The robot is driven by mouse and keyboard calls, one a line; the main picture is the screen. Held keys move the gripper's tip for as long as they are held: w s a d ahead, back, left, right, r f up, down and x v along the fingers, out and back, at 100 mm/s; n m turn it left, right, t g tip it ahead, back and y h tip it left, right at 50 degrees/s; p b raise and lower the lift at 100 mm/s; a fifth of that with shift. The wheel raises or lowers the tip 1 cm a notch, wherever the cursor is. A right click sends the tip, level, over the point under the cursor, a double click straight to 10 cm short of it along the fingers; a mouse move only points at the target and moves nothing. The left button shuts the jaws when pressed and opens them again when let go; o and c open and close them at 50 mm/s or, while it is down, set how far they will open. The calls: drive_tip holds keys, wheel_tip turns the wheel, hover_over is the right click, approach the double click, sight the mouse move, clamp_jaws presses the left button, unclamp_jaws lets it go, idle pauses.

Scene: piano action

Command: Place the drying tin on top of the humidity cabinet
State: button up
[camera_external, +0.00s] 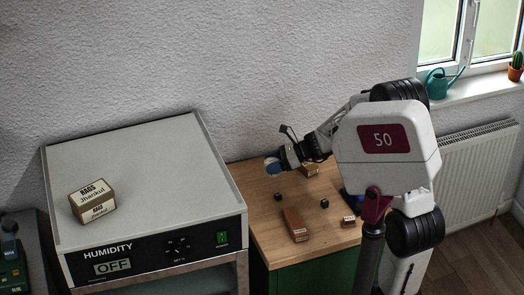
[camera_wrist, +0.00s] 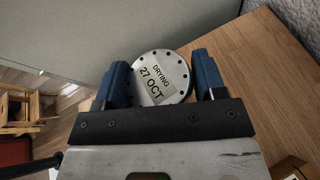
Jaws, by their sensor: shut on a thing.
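The drying tin (camera_wrist: 160,77) is a round, pale metal tin with dark dots round its rim and a label reading "DRYING 27 OCT". My gripper (camera_wrist: 160,85) is shut on it, with one blue finger on each side. In the external view my gripper (camera_external: 274,165) is above the far left part of the wooden bench top, right of the cabinet; the tin (camera_external: 273,169) is small and partly hidden there. The humidity cabinet (camera_external: 150,165) stands at left with a flat grey top and a front panel reading "HUMIDITY" and "OFF".
A box labelled "RAGS" (camera_external: 92,201) sits on the cabinet top at left; the rest of that top is clear. A brown block (camera_external: 295,224), small dark cubes (camera_external: 325,203) and small boxes (camera_external: 348,221) lie on the wooden bench top (camera_external: 266,225). A wall stands behind.

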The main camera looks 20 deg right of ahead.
wheel_tip(320, 180, up, 26)
drive_tip(key=s+a+n+g, duration=0.1)
drive_tip(key=s+a+g, duration=0.1)
drive_tip(key=s+a, duration=1.5)
drive_tip(key=shift+s+r+n, duration=0.2)
drive_tip(key=shift+s+n, duration=0.2)
drive_tip(key=shift+s, duration=0.05)
drive_tip(key=shift+n+g, duration=0.4)
drive_tip(key=s+a, duration=0.1)
drive_tip(key=s, duration=0.2)
drive_tip(key=s+a, duration=0.1)
drive_tip(key=s, duration=0.2)
drive_tip(key=s+a, duration=0.2)
drive_tip(key=s, duration=0.1)
drive_tip(key=shift+a+f, duration=0.1)
drive_tip(key=shift+f, duration=0.15)
wheel_tip(320, 180, down, 5)
drive_tip(key=shift+f, duration=0.1)
drive_tip(key=w+a, duration=0.7)
drive_tip(key=w+a+f, duration=0.1)
drive_tip(key=w+a, duration=0.2)
drive_tip(key=shift+w+a+f, duration=0.1)
drive_tip(key=shift+w+a, duration=0.25)
drive_tip(key=shift+w, duration=0.05)
